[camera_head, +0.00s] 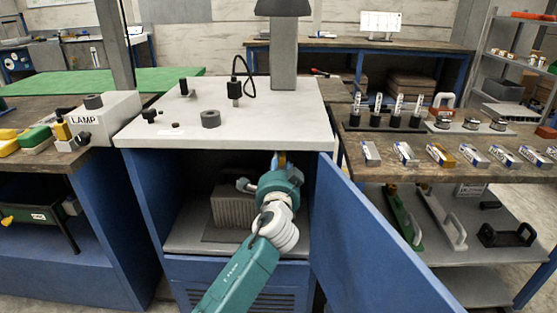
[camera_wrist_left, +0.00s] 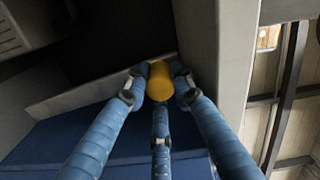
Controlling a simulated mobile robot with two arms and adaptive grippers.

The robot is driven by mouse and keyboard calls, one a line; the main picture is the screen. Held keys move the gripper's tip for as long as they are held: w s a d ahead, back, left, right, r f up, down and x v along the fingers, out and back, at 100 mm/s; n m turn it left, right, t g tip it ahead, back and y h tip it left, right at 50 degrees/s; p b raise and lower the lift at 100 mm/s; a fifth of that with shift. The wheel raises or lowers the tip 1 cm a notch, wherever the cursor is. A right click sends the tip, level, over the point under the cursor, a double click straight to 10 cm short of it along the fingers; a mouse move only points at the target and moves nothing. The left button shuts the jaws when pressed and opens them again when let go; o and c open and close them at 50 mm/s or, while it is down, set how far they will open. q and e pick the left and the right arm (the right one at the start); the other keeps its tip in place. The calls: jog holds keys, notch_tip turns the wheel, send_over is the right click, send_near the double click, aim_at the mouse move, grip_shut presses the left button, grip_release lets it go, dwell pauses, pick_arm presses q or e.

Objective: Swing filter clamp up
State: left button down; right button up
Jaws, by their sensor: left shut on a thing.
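My left gripper (camera_head: 279,172) reaches into the open blue cabinet, just under the front of its pale top, near the right side of the opening. It is shut on a short yellow knob (camera_head: 282,157). In the left wrist view, the three blue fingers close around the yellow knob (camera_wrist_left: 160,80), close to a pale grey upright. I take the knob to be the filter clamp's handle, but the rest of the clamp is hidden or cannot be told apart. My right gripper is not in view.
A ribbed grey box (camera_head: 232,208) stands low inside the cabinet (camera_head: 137,190), left of my arm. The open blue door (camera_head: 372,245) stands out to the right. A black ring (camera_head: 210,119) and small black parts sit on the pale top. A lamp box (camera_head: 105,118) is at left.

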pick_arm(q)
jog(key=shift+r, duration=0.2)
jog(key=c, duration=1.5)
grip_release()
jog(key=shift+f, duration=0.1)
jog(key=shift+o, duration=0.2)
jog(key=shift+s+f, duration=0.1)
jog(key=shift+s, duration=0.15)
jog(key=s, duration=1.1)
jog(key=shift+s+a, duration=0.15)
jog(key=shift+s, duration=0.1)
